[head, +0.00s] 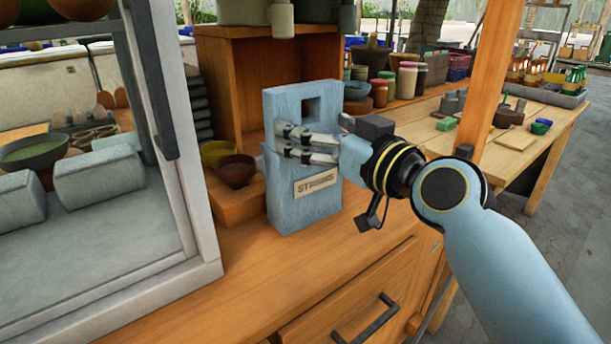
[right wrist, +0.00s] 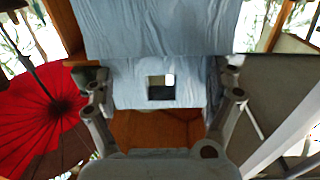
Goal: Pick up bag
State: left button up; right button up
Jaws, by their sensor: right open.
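The bag (head: 292,205) is a light blue upright block-like bag with a square hole near its top and a pale label on its lower front. It stands on the wooden counter. My right gripper (head: 284,138) is open at the bag's upper half, below the hole, with its fingers in front of the bag in the head view. In the right wrist view the bag (right wrist: 165,30) and its hole lie between the two spread fingers of the gripper (right wrist: 166,80). Whether the fingers touch the bag cannot be told. My left gripper is not in view.
A grey-framed glass case (head: 185,190) stands close left of the bag. Small bowls (head: 236,171) sit on a wooden block between them. A wooden shelf box (head: 225,80) is behind. A wooden post (head: 490,85) rises at right. The counter front (head: 255,290) is clear.

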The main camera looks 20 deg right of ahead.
aim_at(311, 125)
jog(key=x, duration=0.3)
jog(key=shift+w, duration=0.2)
jog(key=shift+c, duration=0.5)
jog(key=c, duration=1.7)
